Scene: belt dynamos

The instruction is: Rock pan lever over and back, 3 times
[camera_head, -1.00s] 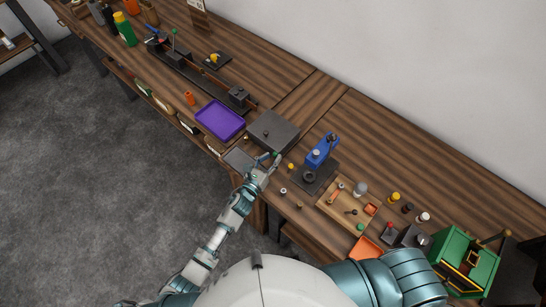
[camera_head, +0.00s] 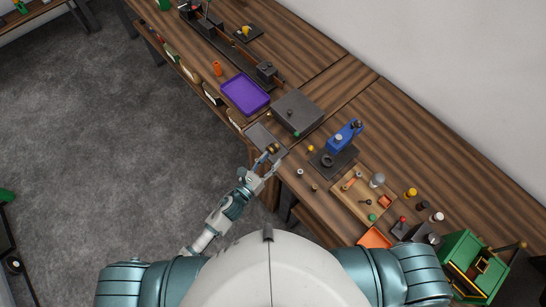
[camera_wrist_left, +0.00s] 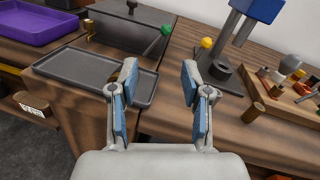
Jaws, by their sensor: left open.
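A dark grey box (camera_head: 298,112) with a small knob on top sits on the bench. A green ball knob (camera_head: 296,133) shows at its front right corner and again in the left wrist view (camera_wrist_left: 166,29), on what looks like a short lever. My left gripper (camera_head: 271,165) is in front of a shallow grey tray (camera_wrist_left: 95,78), at the bench's front edge. Its fingers (camera_wrist_left: 160,67) are apart with nothing between them, and the green knob is beyond the fingertips, not touched. My right gripper is out of view.
A purple tray (camera_head: 246,93) lies left of the box. A blue press (camera_head: 340,136) stands to the right, with a small yellow knob (camera_wrist_left: 206,43) near it. A wooden tray of small parts (camera_head: 366,200) and a green cabinet (camera_head: 474,262) are farther right.

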